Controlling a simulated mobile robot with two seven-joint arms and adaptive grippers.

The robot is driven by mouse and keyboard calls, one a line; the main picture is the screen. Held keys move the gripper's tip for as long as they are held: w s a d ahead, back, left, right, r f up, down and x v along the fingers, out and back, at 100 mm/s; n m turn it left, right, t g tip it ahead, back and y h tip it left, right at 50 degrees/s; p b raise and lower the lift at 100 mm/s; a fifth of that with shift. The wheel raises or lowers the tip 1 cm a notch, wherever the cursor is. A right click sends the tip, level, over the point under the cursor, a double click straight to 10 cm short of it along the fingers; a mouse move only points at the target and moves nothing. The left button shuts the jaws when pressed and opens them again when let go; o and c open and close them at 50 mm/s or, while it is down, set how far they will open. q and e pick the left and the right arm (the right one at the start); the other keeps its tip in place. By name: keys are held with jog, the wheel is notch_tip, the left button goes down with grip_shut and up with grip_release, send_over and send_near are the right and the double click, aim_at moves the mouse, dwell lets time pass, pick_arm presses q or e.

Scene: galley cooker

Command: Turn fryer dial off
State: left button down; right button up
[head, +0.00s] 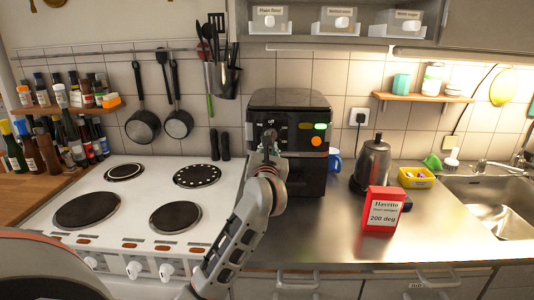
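The black fryer (305,98) stands on the metal counter against the tiled wall, right of the hob. Its front panel has a lit green marking (320,126) and a round orange spot (316,141); I cannot tell whether the spot is the dial. My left gripper (268,140) is at the left part of the fryer's front, and its arm comes up from the lower left. It covers part of the panel, and I cannot tell whether it touches it. Its fingers are small and seen from behind, so their opening is unclear. My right gripper is not in view.
The white hob (137,205) is left of the fryer. A kettle (371,165), a red card reading 200 deg (383,209) and a yellow tub (416,178) stand to the right. A sink (495,205) is at the far right. The counter front is mostly clear.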

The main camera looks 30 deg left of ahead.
pick_arm(q)
jog(key=shift+w+d+f+n+b, duration=0.15)
jog(key=shift+n+b, duration=0.2)
jog(key=shift+n, duration=0.25)
jog(key=shift+d+r+n+b, duration=0.1)
jog(key=shift+n+b, duration=0.25)
jog(key=shift+n, duration=0.25)
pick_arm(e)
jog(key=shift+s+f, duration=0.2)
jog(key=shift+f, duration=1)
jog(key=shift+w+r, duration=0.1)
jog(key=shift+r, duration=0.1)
pick_arm(q)
jog(key=c, duration=2)
grip_release()
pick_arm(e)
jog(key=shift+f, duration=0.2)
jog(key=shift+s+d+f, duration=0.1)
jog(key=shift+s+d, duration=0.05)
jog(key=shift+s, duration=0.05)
